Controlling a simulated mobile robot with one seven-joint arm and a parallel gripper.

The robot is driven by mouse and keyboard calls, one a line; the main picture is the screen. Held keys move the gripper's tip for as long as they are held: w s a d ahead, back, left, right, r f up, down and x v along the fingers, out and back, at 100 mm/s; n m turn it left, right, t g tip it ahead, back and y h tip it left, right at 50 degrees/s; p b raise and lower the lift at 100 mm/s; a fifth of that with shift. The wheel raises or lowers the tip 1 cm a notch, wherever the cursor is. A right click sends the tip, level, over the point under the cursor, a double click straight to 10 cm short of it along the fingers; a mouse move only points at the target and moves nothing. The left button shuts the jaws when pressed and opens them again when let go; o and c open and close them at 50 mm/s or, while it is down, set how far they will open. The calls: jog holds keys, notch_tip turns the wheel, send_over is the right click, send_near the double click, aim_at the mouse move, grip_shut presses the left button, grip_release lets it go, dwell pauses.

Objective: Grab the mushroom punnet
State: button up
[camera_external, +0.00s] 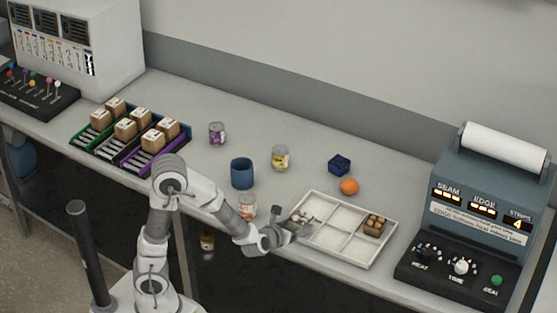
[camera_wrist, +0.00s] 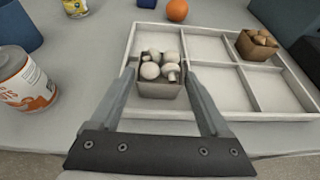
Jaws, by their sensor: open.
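The mushroom punnet (camera_wrist: 160,88) is a small grey-brown box of pale round mushrooms. It sits in a left compartment of the white divided tray (camera_wrist: 201,47); in the external view it shows at the tray's left side (camera_external: 302,217), partly hidden by my gripper. My gripper (camera_wrist: 160,78) is open, with one finger on each side of the punnet in the wrist view. I cannot tell whether the fingers touch it. In the external view my gripper (camera_external: 300,229) is low at the tray's near left edge.
Another punnet with brown contents (camera_external: 374,226) sits in a right compartment. An orange-labelled can (camera_wrist: 23,81) stands left of the tray, near a blue cup (camera_external: 242,173). An orange (camera_external: 349,186) and a dark blue box (camera_external: 339,165) lie behind it. A sealing machine (camera_external: 480,215) stands right.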

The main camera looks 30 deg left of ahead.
aim_at(302, 222)
jog(key=x, duration=0.2)
jog(key=b+x, duration=0.1)
jog(key=x, duration=0.1)
jog(key=shift+f, duration=0.35)
jog(key=shift+s, duration=0.1)
jog(key=c, duration=1)
jog(key=shift+r, duration=0.15)
